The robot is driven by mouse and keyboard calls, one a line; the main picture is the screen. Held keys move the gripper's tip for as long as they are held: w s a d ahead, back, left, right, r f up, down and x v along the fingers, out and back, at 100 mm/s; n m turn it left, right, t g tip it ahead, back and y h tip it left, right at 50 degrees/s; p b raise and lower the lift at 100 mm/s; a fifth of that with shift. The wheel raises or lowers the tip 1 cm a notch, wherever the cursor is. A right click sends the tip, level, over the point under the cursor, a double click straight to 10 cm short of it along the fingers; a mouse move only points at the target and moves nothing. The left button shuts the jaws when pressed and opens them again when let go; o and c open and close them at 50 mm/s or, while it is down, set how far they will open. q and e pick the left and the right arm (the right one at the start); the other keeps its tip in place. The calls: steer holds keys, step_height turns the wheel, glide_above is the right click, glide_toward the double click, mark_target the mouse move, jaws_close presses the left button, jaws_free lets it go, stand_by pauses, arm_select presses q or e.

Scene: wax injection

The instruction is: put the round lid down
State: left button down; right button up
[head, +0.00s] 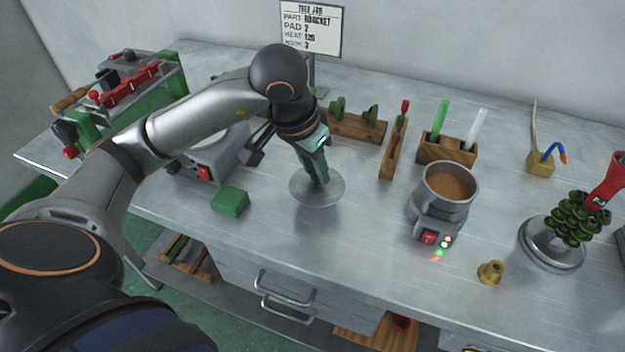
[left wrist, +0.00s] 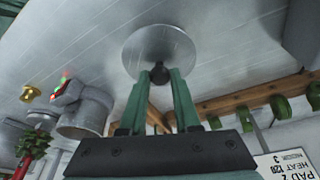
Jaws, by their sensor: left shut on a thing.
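The round lid (head: 302,193) is a thin, shiny grey disc over the middle of the bench. My left gripper (head: 319,178) points down at its centre. In the left wrist view the green fingers (left wrist: 160,78) are shut on the dark knob of the lid (left wrist: 158,45), one finger on each side. The lid looks roughly level and close to the bench top; I cannot tell whether it touches. My right gripper is in neither view.
A green block (head: 230,202) lies left of the lid, near a grey device with a red switch (head: 204,173). A wax pot (head: 447,190) stands to the right. Wooden racks (head: 357,126) are behind. Bare bench lies in front and between lid and pot.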

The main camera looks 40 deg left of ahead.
mark_target(313, 181)
arm_select(q)
steer(key=shift+w+a+f, duration=0.1)
steer(key=shift+a+f, duration=0.15)
steer(key=shift+f, duration=0.05)
steer(key=shift+a+f, duration=0.1)
steer(key=shift+f, duration=1.55)
steer(key=shift+f, duration=0.15)
steer(key=c, duration=0.6)
jaws_free()
steer(key=p+v, duration=0.1)
steer(key=v, duration=1.1)
steer(key=shift+r, duration=0.2)
